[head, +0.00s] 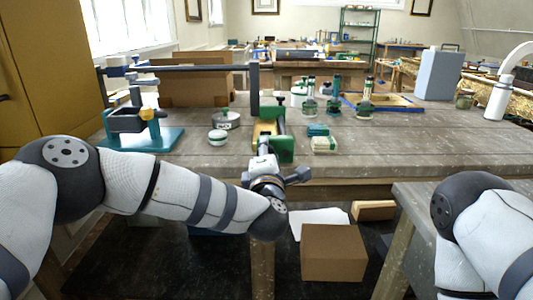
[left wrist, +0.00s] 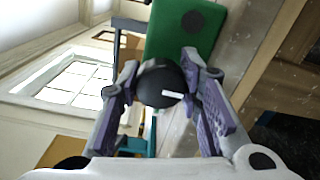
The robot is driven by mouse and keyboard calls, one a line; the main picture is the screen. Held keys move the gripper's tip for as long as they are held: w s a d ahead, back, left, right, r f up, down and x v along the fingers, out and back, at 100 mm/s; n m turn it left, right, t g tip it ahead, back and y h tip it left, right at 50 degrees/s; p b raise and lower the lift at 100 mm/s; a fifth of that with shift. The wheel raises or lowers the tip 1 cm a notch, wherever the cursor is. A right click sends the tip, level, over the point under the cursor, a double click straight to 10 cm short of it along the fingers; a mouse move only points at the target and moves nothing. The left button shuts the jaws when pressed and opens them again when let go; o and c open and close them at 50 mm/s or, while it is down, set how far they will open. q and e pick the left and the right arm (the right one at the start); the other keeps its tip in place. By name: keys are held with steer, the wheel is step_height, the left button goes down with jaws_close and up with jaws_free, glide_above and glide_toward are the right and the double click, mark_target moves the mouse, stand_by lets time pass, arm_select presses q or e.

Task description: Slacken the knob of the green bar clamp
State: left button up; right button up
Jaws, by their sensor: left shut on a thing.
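The green bar clamp (head: 281,150) is at the front edge of the workbench, near the middle of the head view. Its green body (left wrist: 185,25) fills the top of the left wrist view. Its round black knob (left wrist: 158,86), with a white mark on it, sits between the fingers of my left gripper (left wrist: 160,72). The fingers are shut on the knob from both sides. In the head view my left gripper (head: 263,166) is just in front of the clamp, and the knob is hidden there. My right gripper is out of view; only part of that arm shows.
A stand with a teal base (head: 165,140) and a long dark boom (head: 195,68) is left of the clamp. Round tins (head: 218,137), a small green-and-cream block (head: 323,145) and bottles stand nearby. A cardboard box (head: 334,252) lies below the bench.

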arm_select(q)
steer(key=shift+w+a+r, duration=0.1)
steer(key=shift+r, duration=0.25)
steer(key=o, duration=0.9)
steer(key=shift+o, duration=1.4)
steer(key=shift+w+f, duration=0.1)
steer(key=shift+f, duration=0.1)
steer(key=shift+f, duration=0.1)
